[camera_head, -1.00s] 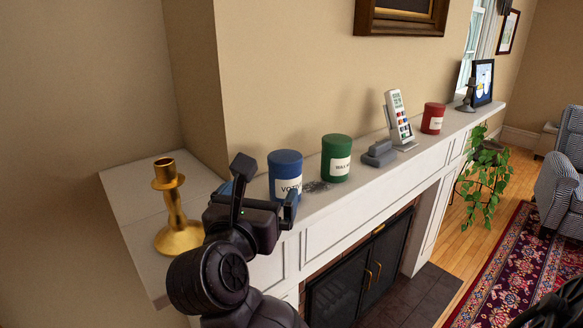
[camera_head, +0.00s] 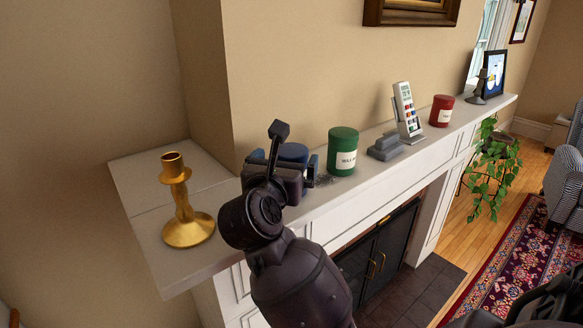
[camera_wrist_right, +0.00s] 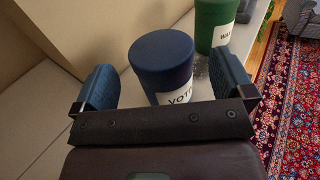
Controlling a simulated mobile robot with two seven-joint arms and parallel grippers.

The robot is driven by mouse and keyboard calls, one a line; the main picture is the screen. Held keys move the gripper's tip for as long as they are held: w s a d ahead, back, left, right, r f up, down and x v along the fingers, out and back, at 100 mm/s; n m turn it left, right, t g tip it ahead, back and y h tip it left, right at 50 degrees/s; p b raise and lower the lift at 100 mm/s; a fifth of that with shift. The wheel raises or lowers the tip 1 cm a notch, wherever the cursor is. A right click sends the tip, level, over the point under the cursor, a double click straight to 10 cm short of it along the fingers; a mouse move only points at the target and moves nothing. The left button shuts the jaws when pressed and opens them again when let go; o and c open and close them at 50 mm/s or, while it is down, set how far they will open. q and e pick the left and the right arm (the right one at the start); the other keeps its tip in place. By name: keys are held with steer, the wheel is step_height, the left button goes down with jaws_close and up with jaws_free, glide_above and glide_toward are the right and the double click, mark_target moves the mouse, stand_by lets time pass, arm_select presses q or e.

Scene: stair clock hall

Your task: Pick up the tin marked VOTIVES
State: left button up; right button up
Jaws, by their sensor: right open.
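The blue tin (camera_head: 292,152) stands upright on the white mantel, mostly hidden behind my right gripper in the head view. In the right wrist view the blue tin (camera_wrist_right: 162,62) shows its dark lid and part of a white label reading "VOT". My right gripper (camera_head: 284,163) is open at the tin. In the right wrist view its blue-padded fingers (camera_wrist_right: 165,82) are spread to either side of the tin, with gaps showing near their tips. My left gripper is not in view.
A green tin (camera_head: 342,150) stands close to the right of the blue one, with a dark smudge between them. A grey stand with a remote (camera_head: 405,110) and a red tin (camera_head: 441,110) are farther along. A brass candlestick (camera_head: 182,205) stands on the left of the mantel (camera_head: 200,262).

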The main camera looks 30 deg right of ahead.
steer(key=shift+x, duration=1.4)
steer(key=shift+s, duration=0.1)
steer(key=c, duration=1.1)
steer(key=shift+r, duration=0.15)
